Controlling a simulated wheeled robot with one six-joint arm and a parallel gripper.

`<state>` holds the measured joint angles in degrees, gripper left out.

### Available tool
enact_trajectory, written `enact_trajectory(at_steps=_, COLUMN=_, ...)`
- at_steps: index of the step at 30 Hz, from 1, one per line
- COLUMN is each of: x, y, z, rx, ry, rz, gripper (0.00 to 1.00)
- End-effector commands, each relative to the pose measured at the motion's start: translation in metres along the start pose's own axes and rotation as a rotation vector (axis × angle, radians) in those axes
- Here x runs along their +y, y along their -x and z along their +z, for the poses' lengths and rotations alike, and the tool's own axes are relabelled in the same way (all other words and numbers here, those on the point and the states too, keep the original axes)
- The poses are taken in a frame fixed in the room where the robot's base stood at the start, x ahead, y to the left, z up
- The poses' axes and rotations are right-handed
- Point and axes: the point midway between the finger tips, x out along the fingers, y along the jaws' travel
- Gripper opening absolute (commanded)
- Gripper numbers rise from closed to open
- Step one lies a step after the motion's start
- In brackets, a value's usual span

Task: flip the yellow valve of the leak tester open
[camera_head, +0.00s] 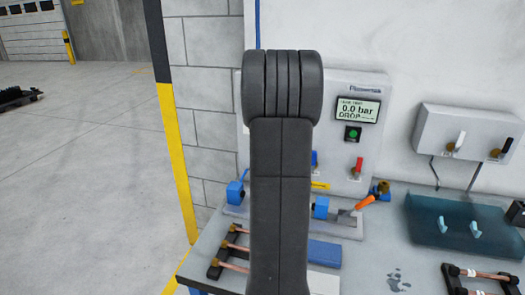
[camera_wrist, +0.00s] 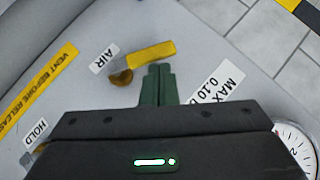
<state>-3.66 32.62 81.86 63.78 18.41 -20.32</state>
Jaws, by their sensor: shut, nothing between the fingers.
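The leak tester (camera_head: 378,88) is a light grey panel on the wall behind the bench. Its display (camera_head: 358,110) reads 0.0 bar and DROP. In the head view my own arm covers the panel's middle and hides the yellow valve and my gripper. In the wrist view the yellow valve handle (camera_wrist: 150,55) lies slightly slanted beside the AIR label, with a brass part (camera_wrist: 121,77) below its left end. My gripper (camera_wrist: 159,68) is shut and empty. Its green fingertips are just below the handle's right half; I cannot tell whether they touch it.
A gauge (camera_wrist: 298,145) shows at the wrist view's lower right. A red-handled valve (camera_head: 357,167) and a blue one sit low on the panel. On the bench are blue clamps (camera_head: 321,208), an orange-handled tool (camera_head: 365,202), copper tubes (camera_head: 233,246) in a rack, and a teal tray (camera_head: 412,222).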

Motion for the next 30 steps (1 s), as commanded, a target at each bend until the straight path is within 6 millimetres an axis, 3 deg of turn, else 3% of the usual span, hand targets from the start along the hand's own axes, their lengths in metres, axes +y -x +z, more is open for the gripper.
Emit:
enact_trajectory(at_steps=9, x=-0.002, y=-0.004, z=0.004, rx=-0.002, ry=0.092, rz=0.085, gripper=0.00)
enact_trajectory(at_steps=30, x=-0.002, y=-0.018, z=0.019, rx=-0.001, ry=0.088, rz=0.084, gripper=0.00)
